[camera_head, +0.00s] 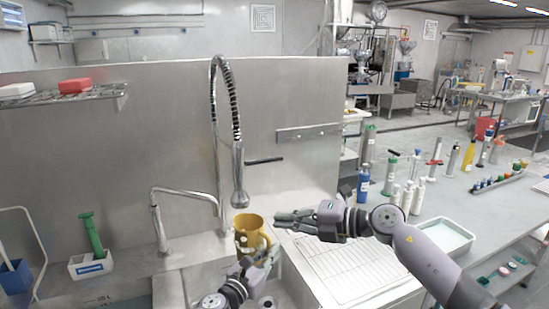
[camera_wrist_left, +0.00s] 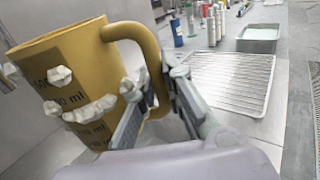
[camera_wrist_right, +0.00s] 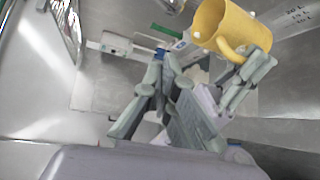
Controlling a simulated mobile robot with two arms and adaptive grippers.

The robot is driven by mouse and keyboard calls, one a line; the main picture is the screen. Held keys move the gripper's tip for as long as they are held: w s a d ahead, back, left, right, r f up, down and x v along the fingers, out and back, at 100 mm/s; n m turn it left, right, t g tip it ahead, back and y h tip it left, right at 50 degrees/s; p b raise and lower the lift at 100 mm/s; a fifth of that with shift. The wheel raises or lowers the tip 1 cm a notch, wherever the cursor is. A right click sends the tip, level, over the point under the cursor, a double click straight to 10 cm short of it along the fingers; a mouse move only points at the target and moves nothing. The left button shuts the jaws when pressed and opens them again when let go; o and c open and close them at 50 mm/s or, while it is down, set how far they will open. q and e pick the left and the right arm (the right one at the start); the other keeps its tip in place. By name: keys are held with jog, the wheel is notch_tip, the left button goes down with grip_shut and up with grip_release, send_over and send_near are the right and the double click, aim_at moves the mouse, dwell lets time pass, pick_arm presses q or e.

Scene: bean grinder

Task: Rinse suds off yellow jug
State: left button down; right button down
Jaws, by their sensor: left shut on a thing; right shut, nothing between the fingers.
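The yellow jug (camera_head: 248,232) is held over the sink area, just below the hanging spray head (camera_head: 240,193); no water stream shows. In the left wrist view the jug (camera_wrist_left: 90,50) looks tilted and has several white suds clumps (camera_wrist_left: 60,76) on its side over dark volume markings. My left gripper (camera_head: 268,258) is shut on the jug's handle (camera_wrist_left: 150,50). My right gripper (camera_head: 280,218) is shut and empty, just right of the jug and spray head. The right wrist view shows the jug (camera_wrist_right: 228,28) beyond my right fingers (camera_wrist_right: 163,80).
A second, bent faucet (camera_head: 160,215) stands left of the spring hose (camera_head: 222,85). A wire drying rack (camera_head: 345,265) lies right of the sink. A caddy with a green brush (camera_head: 92,262) is at the left. Several bottles and a white tray (camera_head: 447,237) occupy the right counter.

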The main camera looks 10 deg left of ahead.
notch_tip(320, 180, up, 8)
jog(key=a+n+t+h, duration=0.1)
jog(key=n+h, duration=0.4)
jog(key=n, duration=0.1)
jog(key=n+t+h, duration=0.1)
jog(key=t+h, duration=0.3)
jog(key=t, duration=0.1)
send_near(274, 160)
jog(key=x, duration=0.7)
jog(key=shift+a+r, duration=0.2)
jog(key=shift+a, duration=0.2)
jog(key=shift+w+f+m+g+y, duration=0.1)
jog(key=shift+f+m+g+y, duration=0.25)
jog(key=shift+f+y, duration=0.3)
